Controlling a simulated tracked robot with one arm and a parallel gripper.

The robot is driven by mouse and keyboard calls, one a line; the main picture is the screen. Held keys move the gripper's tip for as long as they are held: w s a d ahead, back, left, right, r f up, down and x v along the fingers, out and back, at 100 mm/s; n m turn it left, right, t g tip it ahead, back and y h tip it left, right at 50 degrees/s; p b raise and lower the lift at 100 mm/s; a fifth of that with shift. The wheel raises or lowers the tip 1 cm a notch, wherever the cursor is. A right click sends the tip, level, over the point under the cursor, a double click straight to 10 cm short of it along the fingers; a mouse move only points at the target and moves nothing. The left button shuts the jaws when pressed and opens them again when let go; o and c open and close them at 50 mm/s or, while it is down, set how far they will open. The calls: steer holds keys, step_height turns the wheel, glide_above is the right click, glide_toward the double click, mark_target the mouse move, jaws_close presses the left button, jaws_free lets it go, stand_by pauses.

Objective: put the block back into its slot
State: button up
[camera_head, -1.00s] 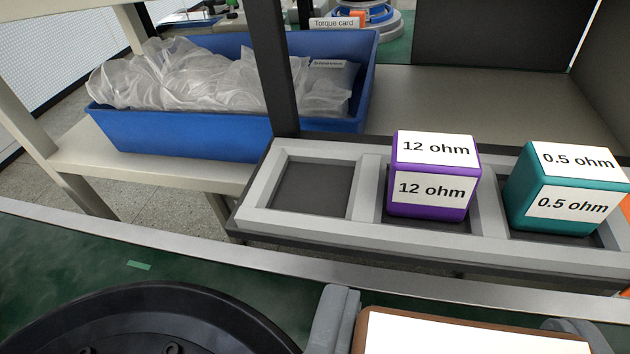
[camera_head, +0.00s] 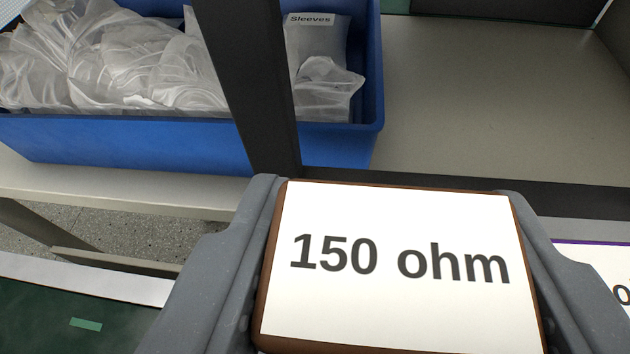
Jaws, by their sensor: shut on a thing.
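A brown block with a white "150 ohm" label (camera_head: 400,275) fills the lower middle of the view. My gripper (camera_head: 395,265) is shut on it, with one grey finger along each side. The slotted rack is almost wholly hidden behind the block and fingers, and the empty slot cannot be seen now. The purple 12 ohm block (camera_head: 600,268) shows only as a label corner and a purple edge at the right, partly behind the right finger.
A blue bin (camera_head: 180,145) with clear plastic bags and a "Sleeves" label stands at the upper left. A dark post (camera_head: 250,85) rises in front of it, close beyond the block. Bare beige shelf (camera_head: 480,100) lies to the right. A green surface (camera_head: 60,320) is at the lower left.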

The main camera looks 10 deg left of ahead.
mark_target(354, 303)
steer(key=shift+w+a+r, duration=0.1)
steer(key=shift+w+a, duration=0.2)
steer(key=shift+w, duration=0.05)
step_height(354, 303, down, 4)
steer(key=shift+r, duration=0.2)
steer(key=o, duration=1.1)
steer(key=shift+s+r, duration=0.2)
steer(key=shift+s, duration=0.1)
steer(key=v, duration=1.1)
steer(key=shift+s, duration=0.15)
